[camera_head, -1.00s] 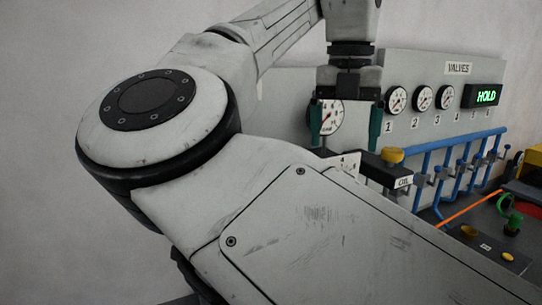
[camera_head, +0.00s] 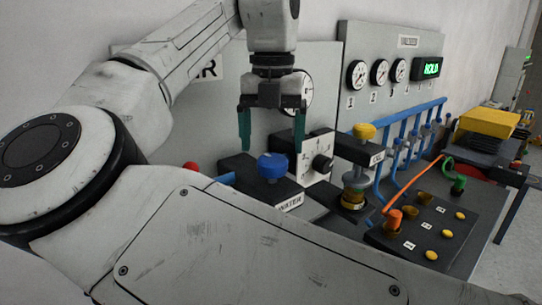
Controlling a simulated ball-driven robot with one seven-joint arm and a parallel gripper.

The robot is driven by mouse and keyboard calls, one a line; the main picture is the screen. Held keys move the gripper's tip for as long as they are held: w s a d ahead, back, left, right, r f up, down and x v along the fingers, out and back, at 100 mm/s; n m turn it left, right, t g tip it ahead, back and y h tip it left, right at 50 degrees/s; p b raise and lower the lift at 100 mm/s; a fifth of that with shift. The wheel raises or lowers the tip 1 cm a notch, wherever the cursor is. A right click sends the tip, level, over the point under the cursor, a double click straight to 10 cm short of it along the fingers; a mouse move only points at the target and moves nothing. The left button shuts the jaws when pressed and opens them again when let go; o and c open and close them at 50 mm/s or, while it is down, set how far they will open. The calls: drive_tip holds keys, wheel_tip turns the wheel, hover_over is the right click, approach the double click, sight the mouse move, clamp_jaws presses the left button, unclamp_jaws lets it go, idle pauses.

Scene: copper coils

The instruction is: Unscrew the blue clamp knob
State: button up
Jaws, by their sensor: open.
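The blue clamp knob (camera_head: 272,166) sits on top of a dark block with a label reading WATER (camera_head: 290,203), left of centre in the head view. My gripper (camera_head: 272,145) points down above the knob, its two teal fingers spread wide on either side. The fingertips appear a little above the knob's height and hold nothing. I cannot tell from this view whether the gripper is exactly over the knob in depth.
A white dial box (camera_head: 312,160) with a black knob stands right of the blue knob. A yellow knob (camera_head: 364,131) tops the OIL clamp beyond. An orange cable (camera_head: 408,187), blue pipes (camera_head: 402,140) and a valve panel (camera_head: 385,60) lie right. A red knob (camera_head: 191,168) shows left.

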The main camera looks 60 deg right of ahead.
sight(273, 158)
drive_tip(key=shift+f, duration=1.75)
drive_tip(key=shift+c, duration=0.3)
drive_tip(key=c, duration=1)
drive_tip(key=shift+r+p, duration=0.1)
drive_tip(key=shift+p, duration=0.3)
